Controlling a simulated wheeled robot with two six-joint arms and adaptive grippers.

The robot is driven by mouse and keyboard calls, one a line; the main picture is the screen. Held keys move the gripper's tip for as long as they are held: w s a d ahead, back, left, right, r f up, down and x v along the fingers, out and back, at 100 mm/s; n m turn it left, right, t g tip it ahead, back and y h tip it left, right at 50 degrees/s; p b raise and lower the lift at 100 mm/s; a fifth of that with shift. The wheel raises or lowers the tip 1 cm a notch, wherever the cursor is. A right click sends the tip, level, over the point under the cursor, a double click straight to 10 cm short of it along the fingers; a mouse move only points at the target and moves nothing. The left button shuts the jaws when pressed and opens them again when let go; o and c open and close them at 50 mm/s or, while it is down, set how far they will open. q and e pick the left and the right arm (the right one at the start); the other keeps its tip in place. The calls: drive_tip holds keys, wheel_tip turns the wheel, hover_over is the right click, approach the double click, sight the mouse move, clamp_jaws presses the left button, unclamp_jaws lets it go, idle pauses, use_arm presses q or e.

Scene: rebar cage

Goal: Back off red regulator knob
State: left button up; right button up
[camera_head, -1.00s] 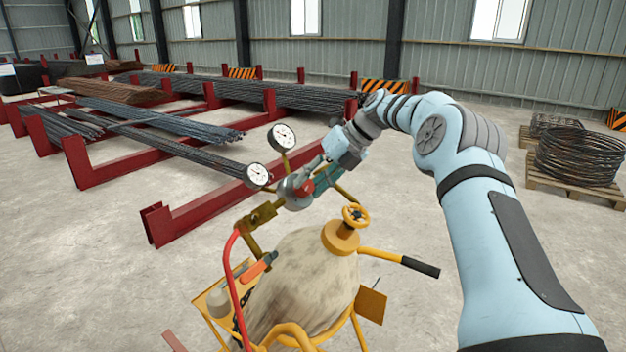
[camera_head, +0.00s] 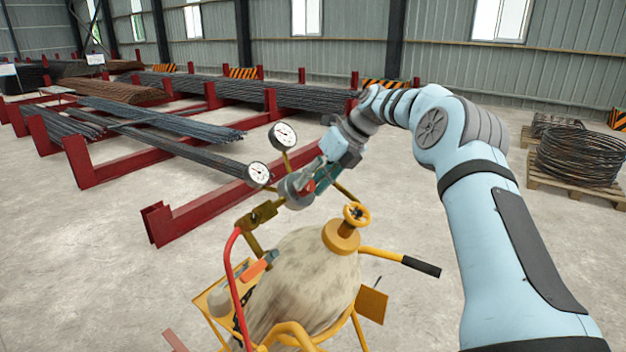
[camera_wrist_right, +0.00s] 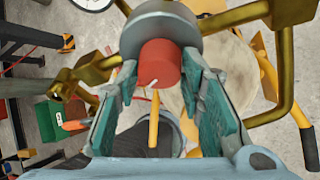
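The red regulator knob (camera_wrist_right: 160,64) is a short cylinder with a pale pointer mark, on the round grey regulator body (camera_wrist_right: 158,25). In the head view the knob (camera_head: 309,186) is partly covered by my right gripper. My right gripper (camera_wrist_right: 160,75) has its two teal-padded fingers spread on either side of the knob, with narrow gaps seeming to show between pads and knob. In the head view my right gripper (camera_head: 317,180) reaches the regulator from the upper right. My left gripper is not in view.
Two dial gauges (camera_head: 258,174) (camera_head: 283,135) stand beside the regulator. Red rebar racks (camera_head: 200,214) lie behind.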

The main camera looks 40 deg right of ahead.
drive_tip(key=o, duration=0.3)
drive_tip(key=shift+w, duration=0.1)
drive_tip(key=shift+r, duration=0.15)
drive_tip(key=v, duration=1.2)
